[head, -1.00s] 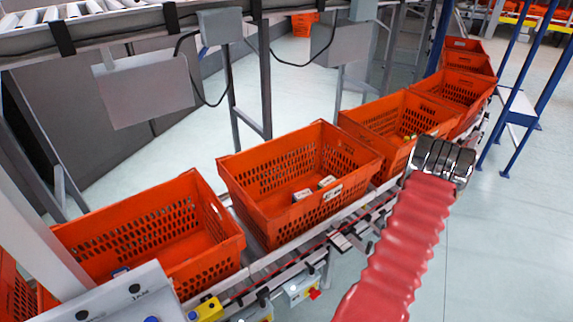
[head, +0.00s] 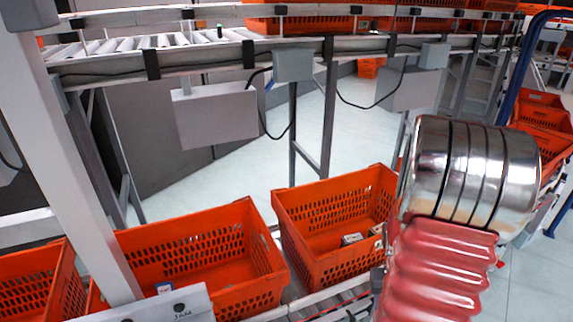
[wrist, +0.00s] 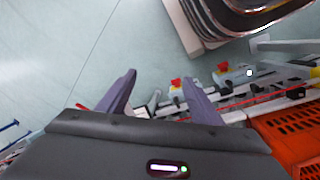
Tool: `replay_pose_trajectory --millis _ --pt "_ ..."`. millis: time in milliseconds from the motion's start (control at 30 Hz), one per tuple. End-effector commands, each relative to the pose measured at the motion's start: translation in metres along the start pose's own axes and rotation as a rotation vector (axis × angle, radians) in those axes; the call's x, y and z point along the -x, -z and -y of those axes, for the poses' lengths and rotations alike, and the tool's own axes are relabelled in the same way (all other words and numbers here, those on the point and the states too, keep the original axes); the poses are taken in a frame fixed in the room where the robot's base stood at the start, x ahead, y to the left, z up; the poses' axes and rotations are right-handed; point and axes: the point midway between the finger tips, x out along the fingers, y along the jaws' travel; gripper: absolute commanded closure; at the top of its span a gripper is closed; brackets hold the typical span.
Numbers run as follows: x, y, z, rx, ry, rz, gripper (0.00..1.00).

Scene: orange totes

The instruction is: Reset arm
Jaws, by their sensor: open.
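My gripper (wrist: 158,98) shows in the wrist view with its two dark fingers spread apart and nothing between them. Beyond it lie pale floor and the conveyor's edge. In the head view my arm, with a red ribbed sleeve and a shiny metal joint, rises at the right. It covers part of the orange tote (head: 300,225) in the middle. The gripper itself cannot be made out in the head view.
Another orange tote (head: 262,262) stands to the left on the lower conveyor, with more at the far left. The middle tote holds small boxes (head: 352,239). An upper roller conveyor (head: 200,60) runs across the back. Red-buttoned control boxes (wrist: 222,78) line the conveyor. A grey post (head: 75,170) stands left.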

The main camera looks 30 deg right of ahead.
Motion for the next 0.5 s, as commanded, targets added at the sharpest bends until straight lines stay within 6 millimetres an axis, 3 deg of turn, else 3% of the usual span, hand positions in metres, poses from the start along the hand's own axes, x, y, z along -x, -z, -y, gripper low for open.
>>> replay_pose_trajectory --millis 100,500 --pt "0.029 -0.005 0.023 0.016 0.004 -0.023 0.41" --pt "0.11 -0.036 0.097 0.085 0.044 -0.102 0.41"
